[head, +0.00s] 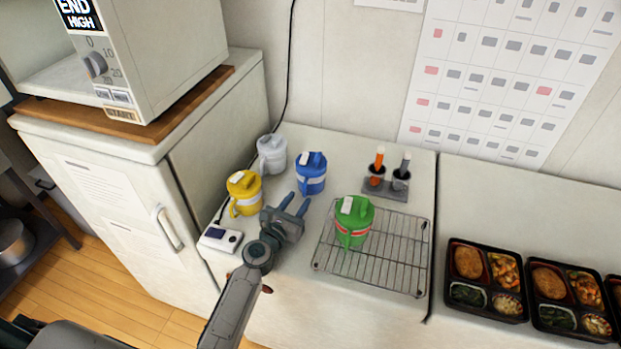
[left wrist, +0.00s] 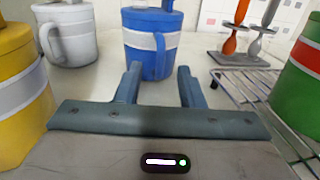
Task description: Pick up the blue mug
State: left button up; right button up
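The blue mug (head: 311,174) stands upright on the white counter, between the yellow and green mugs and in front of the wall. It has a pale band and a lid. In the left wrist view the blue mug (left wrist: 152,42) stands straight beyond the fingers, its handle turned toward me and to the right. My left gripper (head: 295,204) is open and empty, its two fingers pointing at the mug from the front. In the left wrist view the open fingertips (left wrist: 158,70) appear just short of or beside the mug's lower part; contact cannot be told. My right gripper is not in view.
A yellow mug (head: 244,193) stands close left of my gripper, a white mug (head: 272,155) behind it. A green mug (head: 353,222) stands on a wire rack (head: 398,262) to the right. A utensil holder (head: 386,188) and a small scale-like device (head: 220,238) are nearby.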

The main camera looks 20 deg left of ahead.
aim_at(309, 180)
pick_arm(q)
jog(key=shift+w+d, duration=0.25)
jog(key=shift+w, duration=0.8)
grip_shut()
jog(key=shift+r, duration=0.2)
